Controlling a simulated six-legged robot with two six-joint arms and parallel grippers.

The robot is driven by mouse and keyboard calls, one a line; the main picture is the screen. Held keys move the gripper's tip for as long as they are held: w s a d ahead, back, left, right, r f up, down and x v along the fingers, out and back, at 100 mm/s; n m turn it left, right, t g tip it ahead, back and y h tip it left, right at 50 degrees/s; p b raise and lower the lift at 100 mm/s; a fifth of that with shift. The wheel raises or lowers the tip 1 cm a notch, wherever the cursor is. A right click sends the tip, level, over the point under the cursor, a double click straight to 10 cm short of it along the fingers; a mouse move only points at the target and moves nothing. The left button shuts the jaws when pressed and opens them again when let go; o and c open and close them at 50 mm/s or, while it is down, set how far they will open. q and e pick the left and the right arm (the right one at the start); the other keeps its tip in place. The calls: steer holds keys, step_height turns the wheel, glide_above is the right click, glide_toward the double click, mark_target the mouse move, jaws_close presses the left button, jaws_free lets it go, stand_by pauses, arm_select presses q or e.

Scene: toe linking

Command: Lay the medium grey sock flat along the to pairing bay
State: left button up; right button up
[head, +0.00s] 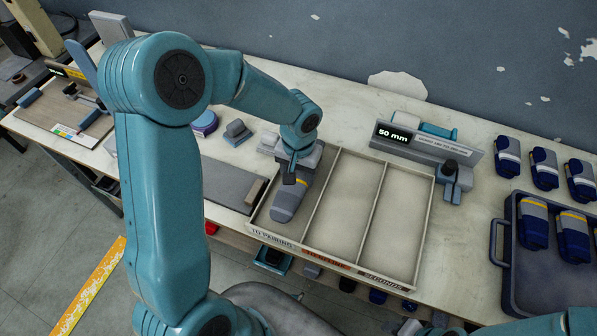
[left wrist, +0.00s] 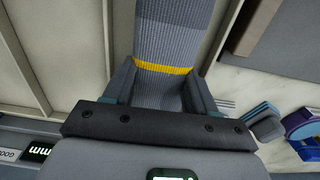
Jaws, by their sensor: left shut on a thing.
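The medium grey sock (head: 287,205) has a yellow band and runs lengthwise over the left compartment, its rounded end toward the front label. That compartment is the to pairing bay (head: 262,221) of the divided tray, labelled "TO PAIRING". My left gripper (head: 294,174) is shut on the sock's far end. In the left wrist view the grey ribbed sock (left wrist: 172,35) passes between my left gripper's fingers (left wrist: 163,88), the yellow band beside them. I cannot tell whether the whole sock touches the bay floor. My right gripper is out of view; only part of that arm shows at lower right.
The tray's middle compartment (head: 343,215) and right compartment (head: 398,230) are empty. A device reading "50 mm" (head: 428,143) stands behind the tray. At right, several blue-grey socks lie by and in a dark tray (head: 520,265). A purple round object (head: 205,122) sits left of the gripper.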

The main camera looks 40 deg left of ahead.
arm_select(q)
step_height(320, 180, down, 3)
steer(key=shift+r+b, duration=0.2)
steer(key=shift+b, duration=0.6)
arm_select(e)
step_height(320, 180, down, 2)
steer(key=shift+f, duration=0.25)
arm_select(q)
steer(key=shift+r, duration=0.1)
steer(key=o, duration=1.2)
steer(key=shift+c, duration=0.2)
steer(key=shift+r+p, duration=2.4)
steer(key=shift+r, duration=1.15)
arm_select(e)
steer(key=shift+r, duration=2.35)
